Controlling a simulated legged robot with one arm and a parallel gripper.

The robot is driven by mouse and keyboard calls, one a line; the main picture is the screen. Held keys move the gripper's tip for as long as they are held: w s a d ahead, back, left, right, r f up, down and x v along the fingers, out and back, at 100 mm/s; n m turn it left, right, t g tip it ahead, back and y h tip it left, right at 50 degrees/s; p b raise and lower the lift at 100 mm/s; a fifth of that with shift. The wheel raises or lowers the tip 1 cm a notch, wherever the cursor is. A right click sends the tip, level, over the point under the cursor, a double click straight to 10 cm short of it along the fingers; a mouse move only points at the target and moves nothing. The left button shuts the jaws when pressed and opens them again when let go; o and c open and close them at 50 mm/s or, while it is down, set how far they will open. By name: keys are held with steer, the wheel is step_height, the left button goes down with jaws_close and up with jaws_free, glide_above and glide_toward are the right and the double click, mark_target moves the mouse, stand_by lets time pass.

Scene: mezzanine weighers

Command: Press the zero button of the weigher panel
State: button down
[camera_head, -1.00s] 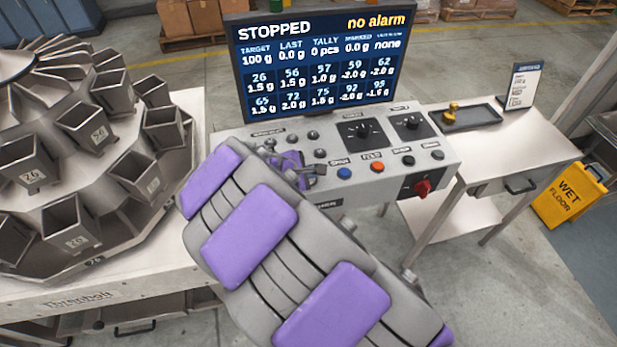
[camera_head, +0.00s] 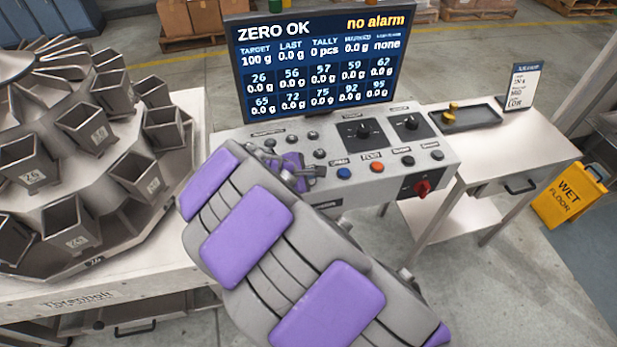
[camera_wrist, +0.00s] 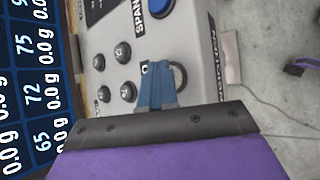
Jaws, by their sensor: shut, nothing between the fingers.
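The grey weigher panel (camera_head: 330,152) stands under a dark screen (camera_head: 320,60) that reads "ZERO OK" and "no alarm", with the listed weights at 0.0 g. My gripper (camera_head: 318,170) is at the left front part of the panel, shut and empty. In the wrist view its blue-grey fingertips (camera_wrist: 160,68) are together over a round dark-ringed control (camera_wrist: 178,77), covering much of it. Whether they touch it cannot be told. Its label is hidden. Several small dark knobs (camera_wrist: 122,53) are beside the fingers, and a blue button (camera_head: 344,173) is to the right.
A multihead weigher with several hoppers (camera_head: 85,130) fills the left. A side table (camera_head: 530,150) at the right holds a black tray (camera_head: 470,117) and a small sign (camera_head: 523,86). A red switch (camera_head: 422,188) juts from the panel front. A yellow wet-floor sign (camera_head: 570,195) stands at far right.

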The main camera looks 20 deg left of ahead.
steer(key=shift+a+r+p, duration=0.2)
steer(key=shift+r+p, duration=0.55)
steer(key=shift+r, duration=0.1)
step_height(320, 180, up, 5)
steer(key=p, duration=0.4)
stand_by(0.7)
